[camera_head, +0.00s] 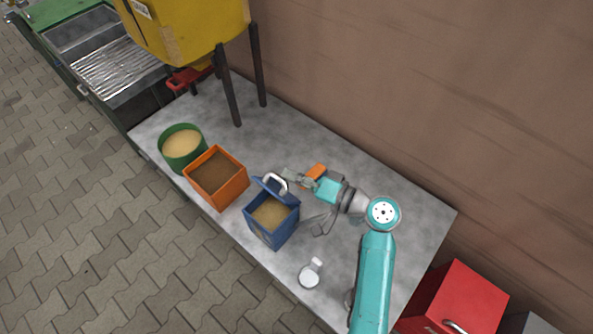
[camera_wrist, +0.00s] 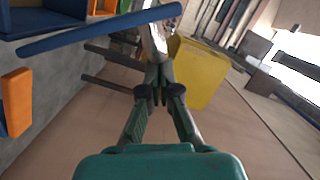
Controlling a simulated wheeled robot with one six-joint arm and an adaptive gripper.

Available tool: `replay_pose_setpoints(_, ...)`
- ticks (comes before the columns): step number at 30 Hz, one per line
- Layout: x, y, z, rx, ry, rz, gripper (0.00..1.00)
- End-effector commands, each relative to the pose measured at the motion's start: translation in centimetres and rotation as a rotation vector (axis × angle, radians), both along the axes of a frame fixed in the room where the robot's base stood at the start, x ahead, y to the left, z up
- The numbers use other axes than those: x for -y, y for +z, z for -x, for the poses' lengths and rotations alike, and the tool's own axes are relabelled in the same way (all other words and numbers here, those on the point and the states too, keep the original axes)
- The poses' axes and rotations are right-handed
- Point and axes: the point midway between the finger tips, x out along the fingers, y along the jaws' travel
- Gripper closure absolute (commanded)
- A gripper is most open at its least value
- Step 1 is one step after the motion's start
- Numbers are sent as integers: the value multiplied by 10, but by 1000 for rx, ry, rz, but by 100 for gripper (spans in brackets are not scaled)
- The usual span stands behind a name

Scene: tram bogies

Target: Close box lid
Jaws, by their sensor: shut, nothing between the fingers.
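The blue box (camera_head: 270,233) stands on the grey table and holds tan grainy material. Its blue lid (camera_head: 268,190) is raised and tilted at the back edge, with a pale curved handle (camera_head: 275,181) on it. In the wrist view the lid (camera_wrist: 95,29) shows edge-on, with the handle (camera_wrist: 154,38) at its right end. My gripper (camera_head: 289,175) is behind the raised lid, close to the handle. In the wrist view my gripper (camera_wrist: 158,72) is shut and empty, its tips close to the handle; I cannot tell whether they touch.
An orange box (camera_head: 216,177) and a green round tub (camera_head: 182,147) stand left of the blue box. An orange block (camera_head: 315,171) lies behind my gripper. A white scoop-like item (camera_head: 310,273) lies at the front. A yellow hopper (camera_head: 190,30) on dark legs stands back left, near the wall.

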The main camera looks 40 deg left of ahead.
Motion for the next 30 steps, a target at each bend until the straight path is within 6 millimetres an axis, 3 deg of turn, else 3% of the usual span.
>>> replay_pose_setpoints(18, -5, -15, 62, 570, 2, 45, 100)
replay_pose_setpoints(30, -7, -36, 86, 874, 1, 69, 100)
